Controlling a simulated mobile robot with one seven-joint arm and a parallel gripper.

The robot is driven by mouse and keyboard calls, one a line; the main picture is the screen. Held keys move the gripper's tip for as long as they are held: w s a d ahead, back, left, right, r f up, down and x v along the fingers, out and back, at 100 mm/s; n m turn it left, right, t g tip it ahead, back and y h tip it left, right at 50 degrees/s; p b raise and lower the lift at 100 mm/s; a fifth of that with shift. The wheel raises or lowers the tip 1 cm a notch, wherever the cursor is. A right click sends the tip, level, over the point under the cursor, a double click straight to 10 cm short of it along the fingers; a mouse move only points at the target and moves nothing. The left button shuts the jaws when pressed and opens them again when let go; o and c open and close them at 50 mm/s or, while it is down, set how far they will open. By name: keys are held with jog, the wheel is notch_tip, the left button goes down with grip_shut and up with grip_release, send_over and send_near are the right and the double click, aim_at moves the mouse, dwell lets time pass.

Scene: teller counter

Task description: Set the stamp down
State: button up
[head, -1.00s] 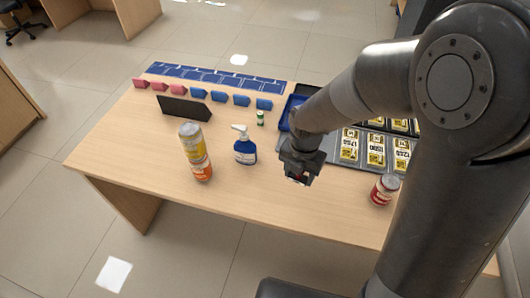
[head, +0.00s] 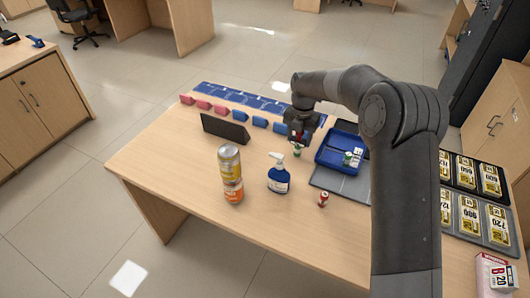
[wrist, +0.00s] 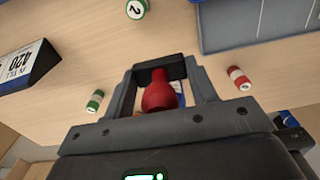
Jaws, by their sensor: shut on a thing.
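My gripper (head: 299,138) is over the back part of the counter, left of the blue tray and near the row of blue blocks. In the wrist view, my gripper (wrist: 160,84) is shut on the stamp, whose rounded red handle (wrist: 159,97) sits between the fingers. Only a small red bit of the stamp (head: 303,136) shows in the head view. Its lower end is hidden, and I cannot tell whether it touches the counter (head: 165,165).
A green roll (head: 297,152) stands just in front of my gripper. Nearby are the blue tray (head: 325,160), a blue pump bottle (head: 278,178), stacked cans (head: 231,175), a red-and-white roll (head: 323,200) and a black panel (head: 224,128). The counter's left front is clear.

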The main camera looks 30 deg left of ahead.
jog(key=w+a, duration=0.2)
jog(key=w, duration=0.1)
send_over(265, 152)
notch_tip(265, 152, down, 7)
jog(key=shift+f, duration=2.25)
jog(key=shift+f, duration=0.15)
jog(key=o, duration=1)
